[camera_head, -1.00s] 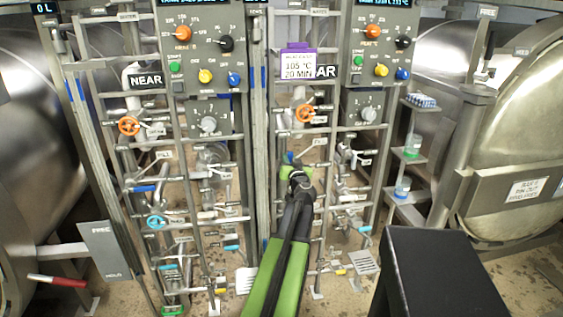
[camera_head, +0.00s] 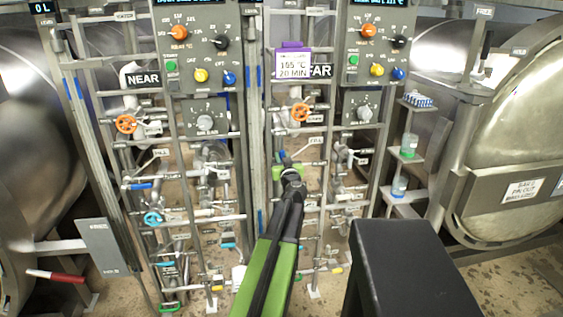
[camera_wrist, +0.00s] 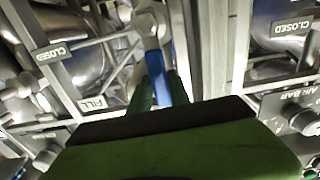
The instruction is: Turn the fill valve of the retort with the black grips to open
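In the wrist view, a blue lever (camera_wrist: 158,76) runs from a grey valve fitting toward my palm. My gripper (camera_wrist: 161,85) has its dark green fingers close together on either side of the lever, seeming shut on it. A FILL label (camera_wrist: 93,103) hangs beside it. In the head view, my gripper (camera_head: 285,160) is at the right-hand pipe rack, below and left of a FILL label (camera_head: 316,141); my gripper hides the lever there. The right retort (camera_head: 515,130) has a black grip (camera_head: 487,42); the left retort has a red grip (camera_head: 55,276).
Orange handwheel (camera_head: 300,113) and grey rack pipes are close around my gripper. A purple-topped card (camera_head: 293,63) reads 105 °C, 20 MIN. A black block (camera_head: 415,265) stands in the right foreground. Small shelves with bottles (camera_head: 409,145) are at right. CLOSED labels (camera_wrist: 292,27) show in the wrist view.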

